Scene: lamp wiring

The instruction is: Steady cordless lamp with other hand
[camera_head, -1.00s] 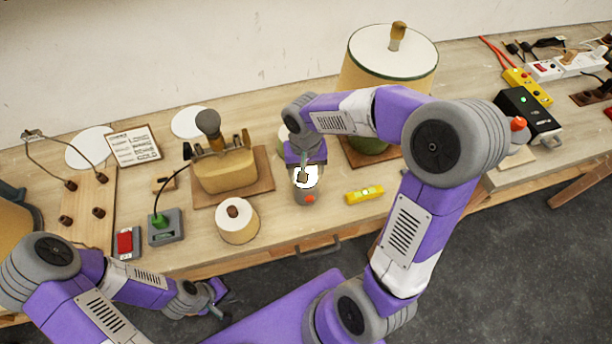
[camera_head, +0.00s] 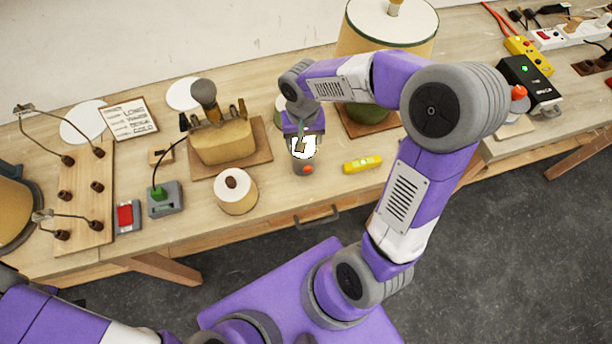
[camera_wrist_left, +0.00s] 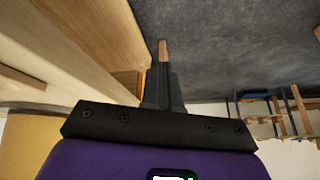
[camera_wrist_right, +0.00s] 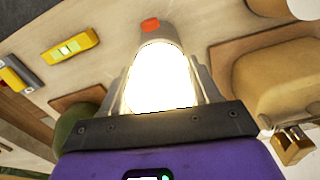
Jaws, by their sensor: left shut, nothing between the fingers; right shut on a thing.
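The cordless lamp (camera_head: 303,167) is a small grey cylinder with a red button and a bright white glowing part. It stands near the table's front edge, and its glow fills the middle of the right wrist view (camera_wrist_right: 158,78). My right gripper (camera_head: 303,137) is shut around the lamp's glowing part, with a finger on each side in the right wrist view. My left gripper (camera_wrist_left: 163,75) is shut and empty in the left wrist view, apart from the lamp, beside the table edge and over the floor. It is outside the head view; only the left arm shows at lower left.
A yellow level (camera_head: 362,164) lies right of the lamp. A white-topped round piece (camera_head: 236,191) and a tan block on a brown board (camera_head: 258,165) stand left of it. A large shade (camera_head: 390,30) stands behind. A drawer handle (camera_head: 317,217) sticks out in front.

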